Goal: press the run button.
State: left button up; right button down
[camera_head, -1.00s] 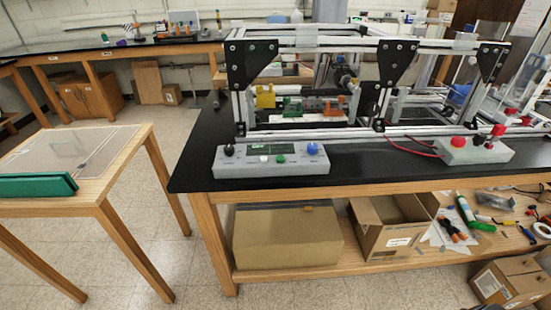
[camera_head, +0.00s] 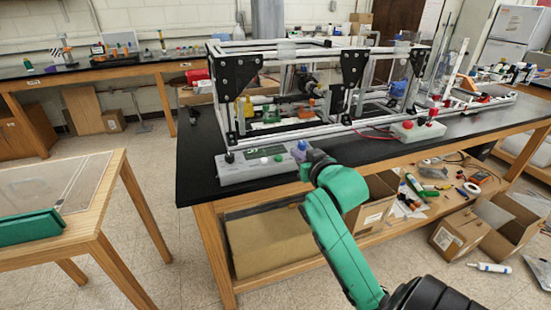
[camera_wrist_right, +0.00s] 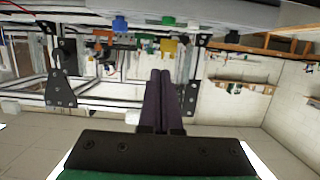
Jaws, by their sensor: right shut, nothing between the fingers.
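The grey control box (camera_head: 235,172) sits at the front left of the black bench. It has a black knob (camera_head: 229,158), a small display, a white button (camera_head: 264,160), a green button (camera_head: 278,158) and a blue knob (camera_head: 302,145). I cannot read a run label. My right gripper (camera_head: 299,153) is at the box's right end, its dark purple fingers shut and empty. In the right wrist view the fingers (camera_wrist_right: 161,74) point toward the box, with the green button (camera_wrist_right: 168,20) and blue knob (camera_wrist_right: 120,22) beyond their tips. Contact is not visible. My left gripper is out of view.
An aluminium extrusion frame (camera_head: 290,47) with black corner plates stands behind the box. A second grey box with a red button (camera_head: 408,125) is to the right. A wooden side table (camera_head: 100,205) with a green case (camera_head: 28,227) is at the left.

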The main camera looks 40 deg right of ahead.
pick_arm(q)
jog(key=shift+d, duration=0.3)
pick_arm(e)
jog(key=shift+d+r, duration=0.1)
jog(key=shift+r, duration=0.05)
jog(key=p, duration=0.2)
send_over(284, 173)
notch_tip(284, 173, down, 6)
jog(key=shift+r, duration=0.1)
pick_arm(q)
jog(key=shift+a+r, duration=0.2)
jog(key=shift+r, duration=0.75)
pick_arm(e)
jog(key=shift+s+f, duration=0.1)
jog(key=shift+f, duration=0.3)
